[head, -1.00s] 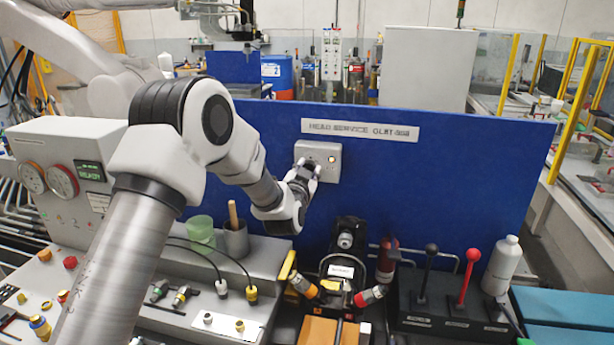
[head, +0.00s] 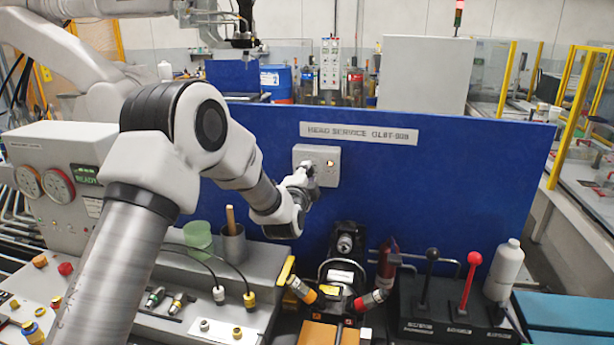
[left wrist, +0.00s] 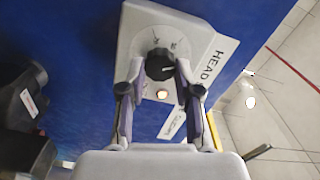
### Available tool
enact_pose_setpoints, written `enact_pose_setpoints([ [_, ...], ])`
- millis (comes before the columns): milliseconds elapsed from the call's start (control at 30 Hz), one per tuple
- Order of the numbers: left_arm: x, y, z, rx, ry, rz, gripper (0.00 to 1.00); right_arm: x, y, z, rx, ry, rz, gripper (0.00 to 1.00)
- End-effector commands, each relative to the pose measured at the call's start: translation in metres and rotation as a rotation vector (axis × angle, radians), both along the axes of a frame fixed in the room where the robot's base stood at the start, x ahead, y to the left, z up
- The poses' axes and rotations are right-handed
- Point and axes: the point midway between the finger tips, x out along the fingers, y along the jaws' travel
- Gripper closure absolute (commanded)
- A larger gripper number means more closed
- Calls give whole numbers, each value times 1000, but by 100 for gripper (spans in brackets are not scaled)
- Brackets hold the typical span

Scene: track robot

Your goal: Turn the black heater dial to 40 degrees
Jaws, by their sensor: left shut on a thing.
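The black heater dial (left wrist: 159,63) is round, with a white pointer mark toward its right side in the left wrist view. It sits on a light grey plate (head: 329,154) on the blue panel, with scale marks too small to read. My left gripper (left wrist: 160,72) is shut on the dial, one finger on each side. In the head view my left gripper (head: 303,176) hides the dial. My right gripper is not in view.
The blue panel (head: 430,190) carries a label strip above the plate. Below stand a black fixture with orange and red connectors, a lever box (head: 455,305) and a white bottle (head: 503,268). A green cup (head: 198,236) and a grey cup stand under my left arm.

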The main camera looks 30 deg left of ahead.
Motion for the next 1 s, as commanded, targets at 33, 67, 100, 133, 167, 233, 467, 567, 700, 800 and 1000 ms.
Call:
enact_pose_setpoints([
  [33,1,1,2,41,6,2,100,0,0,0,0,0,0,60],
  [67,1,1,2,69,12,2,100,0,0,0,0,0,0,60],
  [100,1,1,2,104,21,2,100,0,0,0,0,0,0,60],
  [133,1,1,2,131,28,2,100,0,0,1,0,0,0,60],
  [167,1,1,2,157,35,2,100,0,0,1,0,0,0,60],
  [233,1,1,3,217,49,3,100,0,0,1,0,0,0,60],
  [467,1,1,3,376,89,4,100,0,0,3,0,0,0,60],
  [567,1,1,3,425,101,4,100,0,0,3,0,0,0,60],
  [700,1,1,4,471,111,4,100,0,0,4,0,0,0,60],
  [800,1,1,4,491,116,5,100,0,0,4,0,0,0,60],
  [1000,1,1,4,504,118,5,100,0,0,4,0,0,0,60],
])
